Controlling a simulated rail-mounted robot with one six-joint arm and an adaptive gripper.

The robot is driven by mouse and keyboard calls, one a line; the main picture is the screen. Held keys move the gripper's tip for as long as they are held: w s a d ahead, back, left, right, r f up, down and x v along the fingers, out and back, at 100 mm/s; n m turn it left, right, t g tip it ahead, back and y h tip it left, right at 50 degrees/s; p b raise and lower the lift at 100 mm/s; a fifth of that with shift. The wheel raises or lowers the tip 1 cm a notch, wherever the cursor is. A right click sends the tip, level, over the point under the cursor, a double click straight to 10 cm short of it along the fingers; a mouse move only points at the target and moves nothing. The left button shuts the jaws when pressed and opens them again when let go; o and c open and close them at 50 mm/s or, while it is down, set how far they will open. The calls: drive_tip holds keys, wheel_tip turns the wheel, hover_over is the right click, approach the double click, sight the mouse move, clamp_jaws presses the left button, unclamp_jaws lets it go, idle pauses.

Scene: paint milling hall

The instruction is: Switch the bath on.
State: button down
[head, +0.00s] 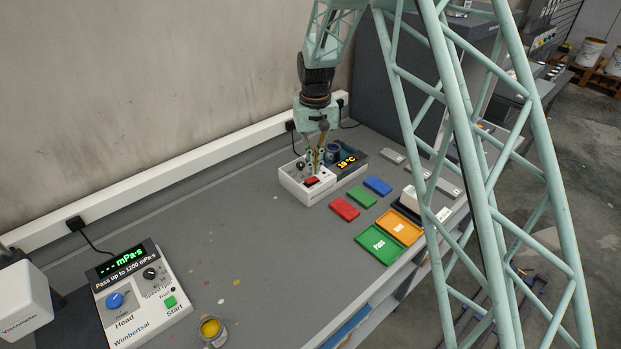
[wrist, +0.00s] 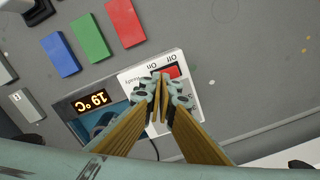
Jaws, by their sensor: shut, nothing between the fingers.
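The bath (head: 349,172) is a dark unit with an amber display (head: 347,161) reading 19 °C and a white control box (head: 292,186) at its left end. A red switch (head: 312,181) sits on top of the box. In the wrist view the red switch (wrist: 171,72) lies beside "On" and "Off" lettering, with "Ready" printed nearby. My gripper (head: 316,172) is shut and empty, pointing down right over the box. In the wrist view my fingertips (wrist: 160,78) are at the switch's edge and hide part of it; I cannot tell whether they touch.
Red (head: 345,209), green (head: 361,197) and blue (head: 377,186) blocks lie right of the bath, with green (head: 379,244) and orange (head: 399,227) trays nearer. A viscometer (head: 146,303) and a paint cup (head: 213,331) stand at the front left.

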drive_tip(key=shift+r+p, duration=0.8)
drive_tip(key=shift+r, duration=1.35)
drive_tip(key=shift+r, duration=0.1)
wheel_tip(320, 180, up, 13)
drive_tip(key=b, duration=0.2)
hover_over(315, 179)
drive_tip(key=s+d, duration=0.7)
drive_tip(key=s, duration=0.1)
drive_tip(key=s+d+r+m+t+b, duration=0.1)
drive_tip(key=s+d+r, duration=0.35)
drive_tip(key=s, duration=0.25)
drive_tip(key=s+d+r+t+b, duration=0.1)
drive_tip(key=s+d+r, duration=0.2)
drive_tip(key=s+r, duration=0.3)
drive_tip(key=s+d+m+t+b, duration=0.1)
drive_tip(key=s+d, duration=0.3)
drive_tip(key=s, duration=1.2)
drive_tip(key=s+d+t+b, duration=0.1)
drive_tip(key=s+d+b, duration=0.3)
drive_tip(key=s, duration=1.3)
drive_tip(key=shift+s+d+f+m, duration=0.2)
drive_tip(key=shift+d+f+m, duration=0.05)
drive_tip(key=shift+d+m, duration=0.15)
